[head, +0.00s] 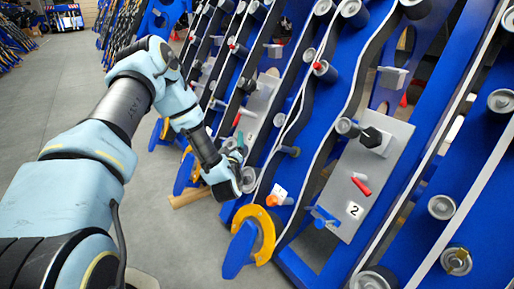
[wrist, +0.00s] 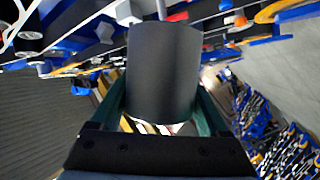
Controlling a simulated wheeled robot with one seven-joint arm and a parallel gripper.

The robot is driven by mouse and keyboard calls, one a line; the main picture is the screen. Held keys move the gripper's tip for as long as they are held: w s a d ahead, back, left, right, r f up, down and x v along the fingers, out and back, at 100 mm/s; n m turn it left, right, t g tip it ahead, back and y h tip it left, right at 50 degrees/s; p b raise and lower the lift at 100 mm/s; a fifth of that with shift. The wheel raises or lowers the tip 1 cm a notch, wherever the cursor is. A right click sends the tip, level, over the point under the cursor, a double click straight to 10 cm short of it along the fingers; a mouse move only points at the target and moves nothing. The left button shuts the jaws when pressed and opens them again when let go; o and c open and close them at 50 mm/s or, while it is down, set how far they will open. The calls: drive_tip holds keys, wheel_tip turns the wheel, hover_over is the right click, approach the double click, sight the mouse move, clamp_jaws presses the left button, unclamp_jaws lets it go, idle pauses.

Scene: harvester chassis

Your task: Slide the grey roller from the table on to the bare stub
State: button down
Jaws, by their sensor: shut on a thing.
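The grey roller (wrist: 164,72) is a dark grey cylinder filling the middle of the wrist view. My gripper (wrist: 163,100) is shut on it, with one teal finger along each side. In the head view my gripper (head: 236,168) is at the blue chassis, left of the middle. A round grey end (head: 249,180) shows right beside it; I cannot tell whether this is the held roller or one on the chassis. A bare grey peg (head: 288,151) sticks out to the right of my gripper; I cannot be sure it is the stub. The table is not clearly visible.
Blue slanted chassis frames with black belts and several rollers fill the right side. A grey plate (head: 355,185) marked 2 carries a black knob and a red handle. Grey floor (head: 60,95) is open at the left.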

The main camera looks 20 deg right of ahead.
drive_tip(key=s+d+r+n+t+b, duration=0.1)
drive_tip(key=s+d+n+b, duration=0.1)
drive_tip(key=d, duration=0.6)
drive_tip(key=shift+d+r+h, duration=0.3)
drive_tip(key=shift+r+h, duration=0.1)
drive_tip(key=shift+s+f, duration=0.1)
drive_tip(key=shift+w+d+f+b, duration=0.1)
drive_tip(key=shift+d+f+b, duration=0.35)
drive_tip(key=shift+d+b, duration=0.2)
drive_tip(key=shift+w+d+f+b, duration=0.15)
drive_tip(key=shift+d+f+b, duration=0.3)
drive_tip(key=shift+d, duration=0.25)
drive_tip(key=shift+w+d+f+b, duration=0.1)
drive_tip(key=shift+d+f+b, duration=0.3)
drive_tip(key=shift+d+b, duration=0.3)
drive_tip(key=shift+d, duration=0.1)
